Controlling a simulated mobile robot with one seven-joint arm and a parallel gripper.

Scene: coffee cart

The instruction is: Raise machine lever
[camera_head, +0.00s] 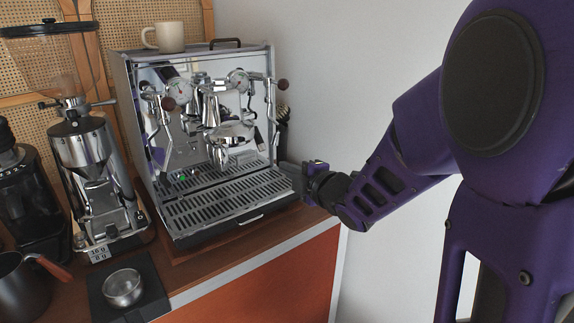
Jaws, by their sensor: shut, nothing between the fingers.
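The chrome espresso machine (200,130) stands on the wooden counter. A lever with a dark round knob (283,85) sticks out at its upper right. Another dark knob (169,104) is on the left of the front. The group head (228,125) is in the middle, above a slatted drip tray (225,200). My gripper (288,168) is shut and empty at the machine's right front corner, low, near the right end of the drip tray and below the right knob. I cannot tell whether it touches the machine.
A cream mug (165,37) sits on top of the machine. A chrome grinder (85,160) and a black grinder (30,190) stand to the left. A metal cup (123,287) rests on a black mat (97,297). The white wall (345,60) is close behind on the right.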

